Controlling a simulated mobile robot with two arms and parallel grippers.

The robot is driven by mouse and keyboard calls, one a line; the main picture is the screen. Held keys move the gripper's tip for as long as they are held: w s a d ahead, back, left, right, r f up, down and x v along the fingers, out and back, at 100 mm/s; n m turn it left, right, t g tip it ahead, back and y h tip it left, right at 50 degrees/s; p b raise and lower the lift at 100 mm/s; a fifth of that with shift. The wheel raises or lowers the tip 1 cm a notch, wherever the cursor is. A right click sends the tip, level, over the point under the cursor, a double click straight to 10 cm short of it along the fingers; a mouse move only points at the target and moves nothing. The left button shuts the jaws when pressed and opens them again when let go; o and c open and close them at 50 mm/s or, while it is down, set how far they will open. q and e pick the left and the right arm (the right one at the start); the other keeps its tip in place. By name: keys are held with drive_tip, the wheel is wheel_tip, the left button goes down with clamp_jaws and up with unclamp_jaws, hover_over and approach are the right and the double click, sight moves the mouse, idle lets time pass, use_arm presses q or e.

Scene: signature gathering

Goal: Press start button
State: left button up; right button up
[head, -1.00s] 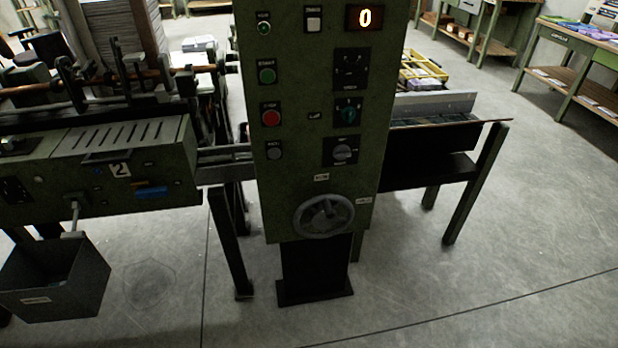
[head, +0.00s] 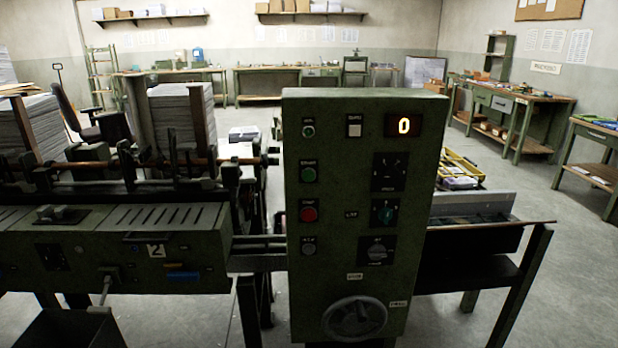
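The green control panel (head: 335,270) stands upright in front of me, a little right of the middle of the head view. On its left side is a green button (head: 309,174) with a small label above it that seems to read START. Below it is a red button (head: 309,213), then a grey button (head: 308,249). A small green light or button (head: 308,131) sits at the top left of the panel. A lit display (head: 403,125) shows 0. Neither of my grippers is in view.
A gathering machine (head: 120,250) with paper stacks (head: 182,115) adjoins the panel on the left. A handwheel (head: 355,318) sticks out low on the panel. A delivery tray on legs (head: 470,270) extends right. Workbenches (head: 510,105) line the walls. Open floor shows at right.

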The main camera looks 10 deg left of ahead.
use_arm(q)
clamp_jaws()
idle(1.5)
